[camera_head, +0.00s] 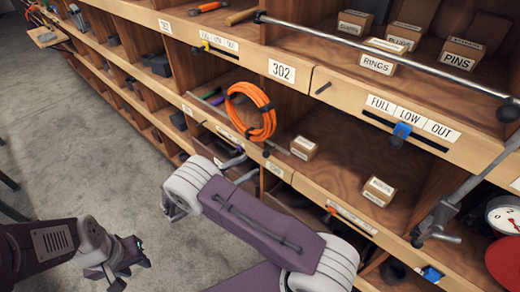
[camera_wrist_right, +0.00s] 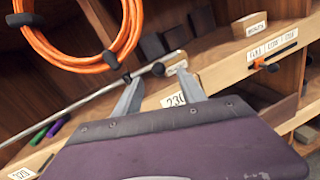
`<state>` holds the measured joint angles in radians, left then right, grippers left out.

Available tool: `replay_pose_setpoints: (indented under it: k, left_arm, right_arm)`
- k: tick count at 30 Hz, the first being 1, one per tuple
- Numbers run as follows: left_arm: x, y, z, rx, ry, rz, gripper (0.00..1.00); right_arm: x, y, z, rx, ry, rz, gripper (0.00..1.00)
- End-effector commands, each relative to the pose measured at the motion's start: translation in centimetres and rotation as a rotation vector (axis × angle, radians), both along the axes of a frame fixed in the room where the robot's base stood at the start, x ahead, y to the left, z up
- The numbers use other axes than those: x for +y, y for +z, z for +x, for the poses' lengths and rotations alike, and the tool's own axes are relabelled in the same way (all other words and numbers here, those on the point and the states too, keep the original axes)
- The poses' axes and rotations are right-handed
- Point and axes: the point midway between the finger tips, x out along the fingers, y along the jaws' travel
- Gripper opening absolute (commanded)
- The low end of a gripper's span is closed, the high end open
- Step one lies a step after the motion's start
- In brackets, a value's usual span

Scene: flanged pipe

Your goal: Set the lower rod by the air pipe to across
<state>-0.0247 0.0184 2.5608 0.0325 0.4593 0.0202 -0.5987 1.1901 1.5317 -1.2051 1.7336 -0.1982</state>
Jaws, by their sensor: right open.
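The upper rod (camera_head: 385,58) is a long metal bar across the shelf front, with a black knob at its left end and a dark mount at its right. A lower thin metal rod (camera_wrist_right: 60,114) slants across the right wrist view and ends in a dark ball. A grey metal pipe (camera_head: 452,200) stands at the right; I cannot tell if it is the air pipe. My right gripper (camera_wrist_right: 158,82) is open, its fingers on either side of the rod's ball end; I see no grip. My left gripper (camera_head: 125,263) is low at the left, away from the shelves; its jaws are unclear.
An orange hose coil (camera_head: 250,110) hangs close to my right gripper. Small boxes (camera_head: 378,191) stand on the shelves. A blue slider (camera_head: 402,130) sits on a FULL/LOW/OUT strip. A gauge (camera_head: 505,217) is at the right edge. The grey floor (camera_head: 95,165) is open at left.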

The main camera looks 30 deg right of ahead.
Motion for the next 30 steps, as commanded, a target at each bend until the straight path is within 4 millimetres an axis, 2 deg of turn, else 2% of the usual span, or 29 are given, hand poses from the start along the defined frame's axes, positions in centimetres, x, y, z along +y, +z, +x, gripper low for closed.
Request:
replay_pose_setpoints:
  k: [6,12,16,22,23,27,28,30]
  left_arm:
    - [0.0,2.7,0.0,-0.001,0.0,0.0,0.36]
    - [0.0,4.0,0.0,-0.001,0.0,0.0,0.36]
    - [0.0,4.1,0.0,-0.001,0.0,0.0,0.36]
    - [0.0,4.0,0.0,-0.001,0.0,0.0,0.36]
    - [0.0,4.0,0.0,-0.001,0.0,0.0,0.36]
    - [0.0,4.0,0.0,-0.001,0.0,0.0,0.36]
    - [0.0,4.0,0.0,-0.001,0.0,0.0,0.36]
    - [0.0,4.0,0.0,-0.001,0.0,0.0,0.36]
  right_arm:
    - [-4.5,0.6,0.7,0.003,-0.008,0.001,0.48]
    - [-7.6,0.3,1.4,0.002,-0.005,0.003,0.48]
    - [-8.3,0.1,1.6,0.0,-0.003,0.004,0.48]
    - [-8.4,0.0,1.6,0.0,-0.003,0.005,0.48]
    - [-8.4,0.0,1.6,0.0,-0.003,0.005,0.45]
    - [-8.4,0.0,1.6,0.0,-0.003,0.005,0.06]
    - [-8.4,0.0,1.6,0.0,-0.003,0.004,0.0]
    - [-8.4,0.0,1.6,0.0,-0.003,0.004,0.0]
